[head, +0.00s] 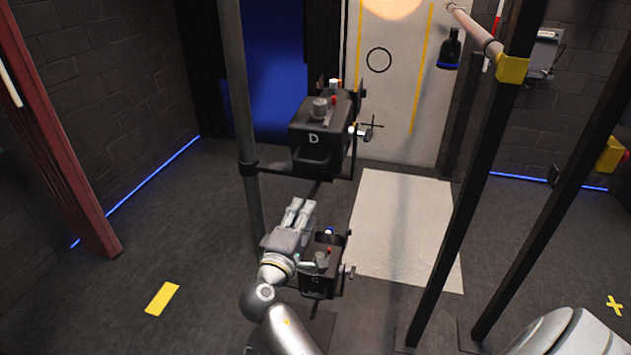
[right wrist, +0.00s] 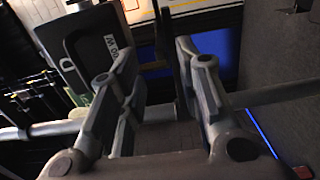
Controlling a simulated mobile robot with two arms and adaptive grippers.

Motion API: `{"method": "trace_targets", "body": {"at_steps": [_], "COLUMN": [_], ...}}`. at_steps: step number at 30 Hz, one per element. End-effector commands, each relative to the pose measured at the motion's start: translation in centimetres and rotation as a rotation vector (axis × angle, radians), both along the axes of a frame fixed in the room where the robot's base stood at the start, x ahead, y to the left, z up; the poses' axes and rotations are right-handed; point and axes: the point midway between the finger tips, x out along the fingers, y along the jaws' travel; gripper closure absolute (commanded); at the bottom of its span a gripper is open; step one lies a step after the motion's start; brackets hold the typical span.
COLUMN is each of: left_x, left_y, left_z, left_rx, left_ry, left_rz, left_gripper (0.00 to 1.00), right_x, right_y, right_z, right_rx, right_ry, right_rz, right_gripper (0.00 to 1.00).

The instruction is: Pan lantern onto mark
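Black lantern D (head: 316,140) hangs on a dark upright pole (head: 243,110), with a T-shaped handle (head: 368,131) at its right side. Lantern C (head: 318,272) sits lower on the pole, partly hidden by my right gripper (head: 299,212). A black ring mark (head: 379,60) is on the pale panel (head: 400,95); a warm light spot (head: 392,6) is at the panel's top, cut by the frame. My right gripper is below lantern D. In the right wrist view, its fingers (right wrist: 153,58) are apart, with a dark housing (right wrist: 95,60) beyond them. My left gripper does not show.
Dark posts (head: 465,190) stand at the right, a red post (head: 60,140) at the left. A pale mat (head: 405,225) lies on the floor. A black lamp (head: 450,50) hangs by the panel. Open floor lies left of the pole.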

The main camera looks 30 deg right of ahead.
Motion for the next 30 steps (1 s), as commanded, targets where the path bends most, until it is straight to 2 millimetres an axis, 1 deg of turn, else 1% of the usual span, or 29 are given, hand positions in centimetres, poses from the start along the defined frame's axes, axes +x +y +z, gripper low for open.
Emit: {"method": "trace_targets", "body": {"at_steps": [5,12,16,22,30], "left_x": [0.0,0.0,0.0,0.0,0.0], "left_y": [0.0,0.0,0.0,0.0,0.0], "left_z": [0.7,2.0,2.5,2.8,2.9], "left_rx": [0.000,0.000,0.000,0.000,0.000], "left_ry": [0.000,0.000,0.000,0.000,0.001], "left_rz": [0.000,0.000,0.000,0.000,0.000], "left_gripper": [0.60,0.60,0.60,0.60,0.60], "right_x": [1.0,4.0,5.3,6.5,6.8], "right_y": [-1.3,-4.9,-6.6,-8.0,-8.3], "right_z": [0.2,0.3,0.3,0.1,0.0], "right_rx": [-0.012,-0.010,-0.010,-0.008,-0.006], "right_ry": [0.010,0.010,0.009,0.009,0.007], "right_rz": [-0.001,-0.001,-0.002,-0.001,0.000], "right_gripper": [0.68,0.68,0.68,0.68,0.68]}}
